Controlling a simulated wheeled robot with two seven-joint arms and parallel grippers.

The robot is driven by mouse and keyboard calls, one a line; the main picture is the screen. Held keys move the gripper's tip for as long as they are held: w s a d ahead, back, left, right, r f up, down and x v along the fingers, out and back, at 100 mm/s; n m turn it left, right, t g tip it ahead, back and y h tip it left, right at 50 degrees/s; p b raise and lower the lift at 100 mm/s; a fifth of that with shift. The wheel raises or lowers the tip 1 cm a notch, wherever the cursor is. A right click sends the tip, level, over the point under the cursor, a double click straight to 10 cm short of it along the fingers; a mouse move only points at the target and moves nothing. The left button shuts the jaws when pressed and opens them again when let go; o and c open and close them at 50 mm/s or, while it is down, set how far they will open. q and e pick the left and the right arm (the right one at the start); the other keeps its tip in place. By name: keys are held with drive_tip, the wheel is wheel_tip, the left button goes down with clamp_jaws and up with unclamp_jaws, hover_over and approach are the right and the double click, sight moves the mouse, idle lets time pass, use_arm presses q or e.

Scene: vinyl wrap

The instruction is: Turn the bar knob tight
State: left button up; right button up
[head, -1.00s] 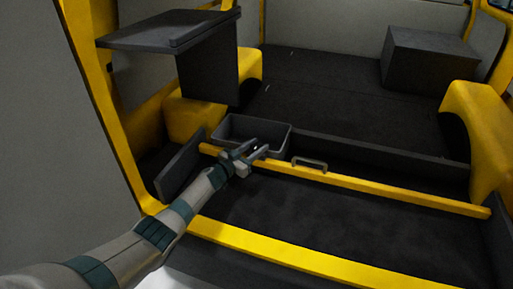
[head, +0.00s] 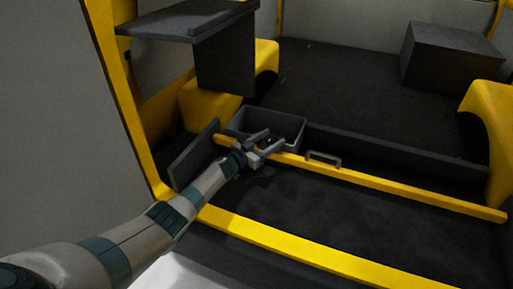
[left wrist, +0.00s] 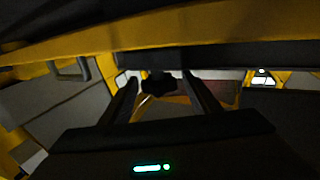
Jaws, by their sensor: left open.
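The yellow bar (head: 390,183) runs across the dark cargo floor, with a grey handle (head: 323,159) on it. My left gripper (head: 274,143) is at the bar's left part, beside a grey bin. In the left wrist view a dark, lobed knob (left wrist: 158,84) shows between the fingertips of the open left gripper (left wrist: 159,78). It looks dark against the light behind, and I cannot tell whether the fingers touch it. In the head view the gripper largely hides the knob. My right gripper is not in view.
The open grey bin (head: 291,123) stands just behind the bar. A dark panel (head: 193,156) stands at the bar's left end. A dark shelf (head: 190,20) overhangs at the upper left. A dark box (head: 452,58) sits at the back right. The floor before the bar is clear.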

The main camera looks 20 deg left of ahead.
sight(266, 141)
use_arm(q)
drive_tip(key=shift+s+a, duration=0.25)
drive_tip(key=shift+s, duration=0.2)
drive_tip(key=p+v, duration=0.1)
drive_tip(key=v, duration=0.3)
drive_tip(key=shift+s+a+p, duration=0.1)
drive_tip(key=shift+s+p, duration=0.2)
drive_tip(key=shift+p, duration=0.1)
drive_tip(key=v, duration=1.1)
drive_tip(key=shift+s+a, duration=0.2)
drive_tip(key=shift+s, duration=0.05)
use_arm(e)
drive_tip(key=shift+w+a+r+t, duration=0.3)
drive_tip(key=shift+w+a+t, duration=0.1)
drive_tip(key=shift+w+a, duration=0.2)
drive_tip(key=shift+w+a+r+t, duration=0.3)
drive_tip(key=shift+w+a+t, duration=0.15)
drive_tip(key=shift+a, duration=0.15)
